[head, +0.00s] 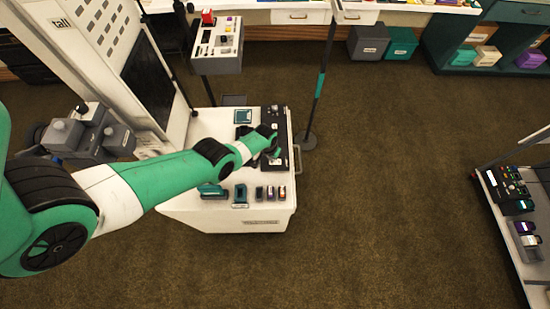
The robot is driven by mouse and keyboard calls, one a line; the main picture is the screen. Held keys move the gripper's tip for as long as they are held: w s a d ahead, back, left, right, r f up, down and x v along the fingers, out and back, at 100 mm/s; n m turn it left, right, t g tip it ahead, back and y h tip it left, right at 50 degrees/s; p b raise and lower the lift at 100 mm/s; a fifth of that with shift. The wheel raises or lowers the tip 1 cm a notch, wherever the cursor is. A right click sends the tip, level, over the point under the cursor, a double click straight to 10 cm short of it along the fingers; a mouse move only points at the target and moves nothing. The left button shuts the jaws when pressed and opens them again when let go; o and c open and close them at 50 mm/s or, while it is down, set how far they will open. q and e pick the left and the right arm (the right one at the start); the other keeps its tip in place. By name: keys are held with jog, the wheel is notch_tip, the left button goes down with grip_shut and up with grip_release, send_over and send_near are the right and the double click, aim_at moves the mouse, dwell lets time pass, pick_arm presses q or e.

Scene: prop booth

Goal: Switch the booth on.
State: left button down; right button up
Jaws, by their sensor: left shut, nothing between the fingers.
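A tall white booth panel (70,27) with a dark screen (148,82) stands at the upper left. A low white cabinet (225,217) stands beside it, with a dark control strip (291,165) along its right side. My left arm reaches across the cabinet top, and my left gripper (274,153) is shut and empty over or at the strip. I cannot tell whether it touches the strip; the wrist hides part of it. A grey control box (217,58) on a stand behind carries a red part (208,17) and small controls. My right gripper is out of view.
Small teal and dark items, including a teal block (212,190), sit along the cabinet's front edge. A thin dark pole (322,75) stands behind right. Grey and teal bins (402,42) stand at the back. A cart (515,240) is at right. The brown floor between is clear.

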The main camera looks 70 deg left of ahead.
pick_arm(q)
jog(key=shift+f, duration=0.2)
notch_tip(320, 180, up, 7)
jog(key=p, duration=0.6)
jog(key=shift+r+p, duration=0.1)
jog(key=shift+p, duration=0.2)
dwell(0.3)
